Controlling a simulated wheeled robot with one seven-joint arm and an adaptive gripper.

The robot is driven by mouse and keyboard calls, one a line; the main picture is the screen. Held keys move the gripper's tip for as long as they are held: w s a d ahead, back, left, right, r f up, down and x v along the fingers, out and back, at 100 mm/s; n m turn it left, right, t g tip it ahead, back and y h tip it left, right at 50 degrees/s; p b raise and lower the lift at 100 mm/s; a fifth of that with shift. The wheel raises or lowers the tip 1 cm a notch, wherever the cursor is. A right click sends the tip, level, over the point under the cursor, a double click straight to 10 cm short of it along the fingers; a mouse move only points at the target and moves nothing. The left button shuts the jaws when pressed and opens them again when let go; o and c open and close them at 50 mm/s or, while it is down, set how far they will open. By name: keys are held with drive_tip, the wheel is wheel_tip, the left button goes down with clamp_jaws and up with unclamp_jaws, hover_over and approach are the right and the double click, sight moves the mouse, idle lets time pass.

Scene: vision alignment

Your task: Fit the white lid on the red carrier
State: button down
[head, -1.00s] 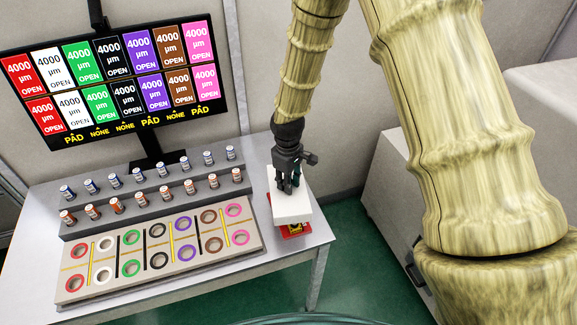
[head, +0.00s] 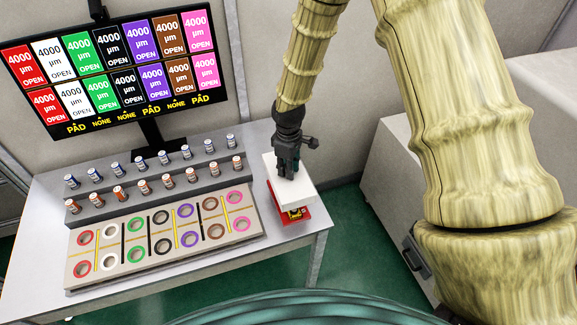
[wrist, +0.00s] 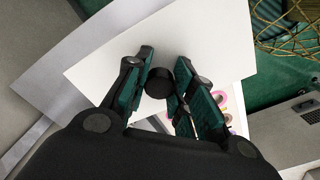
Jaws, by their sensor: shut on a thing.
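The white lid (head: 289,191) is a flat white slab that hangs from my gripper (head: 287,172) at the right end of the table. In the wrist view the lid (wrist: 200,48) fills the upper middle, with a round black knob (wrist: 158,82) between the fingers of my gripper (wrist: 160,85). My gripper is shut on the knob. The red carrier (head: 302,217) lies on the table below the lid. Only its front part shows, with a yellow and dark item on it; the lid hides the rest. The lid appears to be above the carrier, and I cannot tell whether they touch.
A board with coloured rings (head: 110,271) lies left of the carrier. Behind it a grey stepped rack (head: 110,207) holds several small vials. A monitor (head: 105,122) stands at the back. The table's right edge (head: 322,232) is close to the carrier.

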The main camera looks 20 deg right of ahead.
drive_tip(key=shift+f+b, duration=2.4)
drive_tip(key=shift+f, duration=2.6)
drive_tip(key=c, duration=1.1)
unclamp_jaws()
drive_tip(key=shift+c, duration=0.2)
wheel_tip(320, 180, up, 12)
drive_tip(key=shift+f, duration=0.1)
